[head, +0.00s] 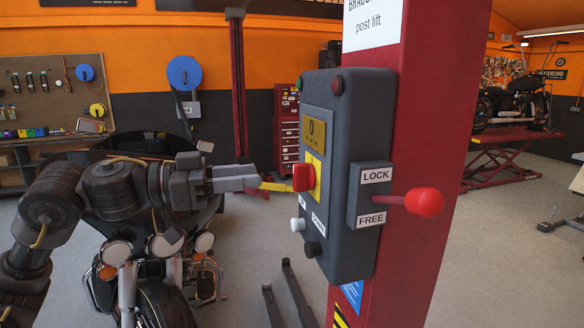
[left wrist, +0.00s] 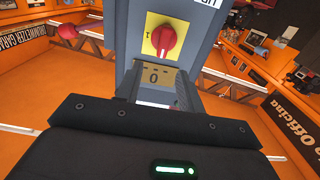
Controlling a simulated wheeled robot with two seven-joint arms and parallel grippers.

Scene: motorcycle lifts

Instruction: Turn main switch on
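The main switch is a red rotary knob (head: 303,177) on a yellow plate (head: 316,168), on the side of a dark grey control box (head: 345,130). In the left wrist view the knob (left wrist: 166,41) sits near the top, with a "1" mark to its left and a brass plate reading "0" (left wrist: 154,78) below. My left gripper (head: 256,180) points right at the knob from the left, with a visible gap between its tips and the knob. My right gripper is in neither view.
The box hangs on a red post (head: 430,160). It carries white (head: 297,225) and black (head: 312,249) buttons and a red-tipped lock lever (head: 424,202). A motorcycle (head: 150,270) stands below my left arm. Grey floor lies open at right.

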